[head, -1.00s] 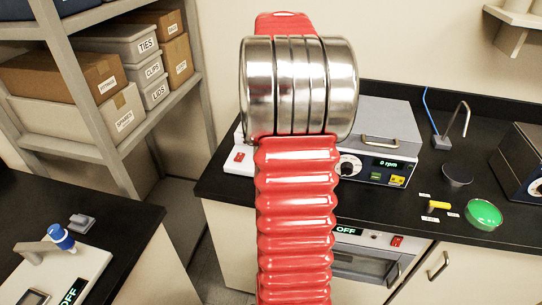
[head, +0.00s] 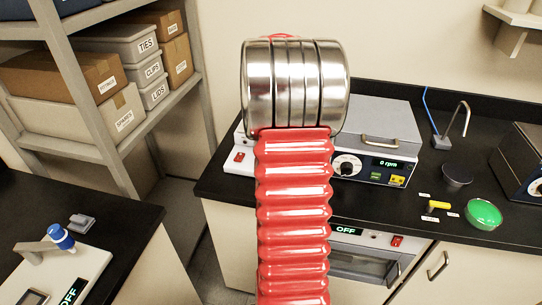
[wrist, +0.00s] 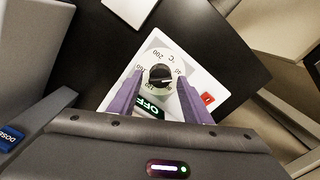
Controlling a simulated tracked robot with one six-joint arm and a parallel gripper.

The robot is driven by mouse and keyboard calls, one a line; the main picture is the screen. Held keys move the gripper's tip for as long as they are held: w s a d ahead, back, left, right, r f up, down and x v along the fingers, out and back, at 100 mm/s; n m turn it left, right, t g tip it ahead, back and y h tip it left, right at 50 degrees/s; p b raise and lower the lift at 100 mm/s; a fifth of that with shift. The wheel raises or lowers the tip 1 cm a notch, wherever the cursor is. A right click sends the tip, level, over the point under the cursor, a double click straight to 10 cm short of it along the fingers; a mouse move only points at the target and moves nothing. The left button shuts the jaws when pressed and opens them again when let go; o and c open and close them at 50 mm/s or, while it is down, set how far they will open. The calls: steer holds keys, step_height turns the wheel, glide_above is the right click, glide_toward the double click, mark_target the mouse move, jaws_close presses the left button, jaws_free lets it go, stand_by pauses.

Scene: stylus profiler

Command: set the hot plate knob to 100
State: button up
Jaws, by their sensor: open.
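The hot plate (wrist: 197,80) shows in the wrist view as a white panel with a black round knob (wrist: 159,72) on a numbered °C dial. A pale pointer line crosses the knob; the exact number it marks is too small to read. Its display (wrist: 150,108) reads OFF. My gripper (wrist: 160,78) is open, its purple fingers on the left and right of the knob with gaps between. I cannot tell how high the fingertips are above the panel. In the head view my red arm hides my gripper and most of a white unit (head: 238,166) behind it.
A red switch (wrist: 207,98) sits on the panel right of the fingers. In the head view a grey-topped 0 rpm unit (head: 378,125), a dark cup (head: 456,176) and a green dish (head: 484,213) stand on the black counter. A shelf with boxes (head: 120,115) is at left.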

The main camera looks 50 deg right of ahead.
steer(key=shift+f, duration=0.5)
steer(key=shift+c, duration=0.2)
steer(key=c, duration=1)
steer(key=m, duration=0.4)
steer(key=shift+m, duration=1.4)
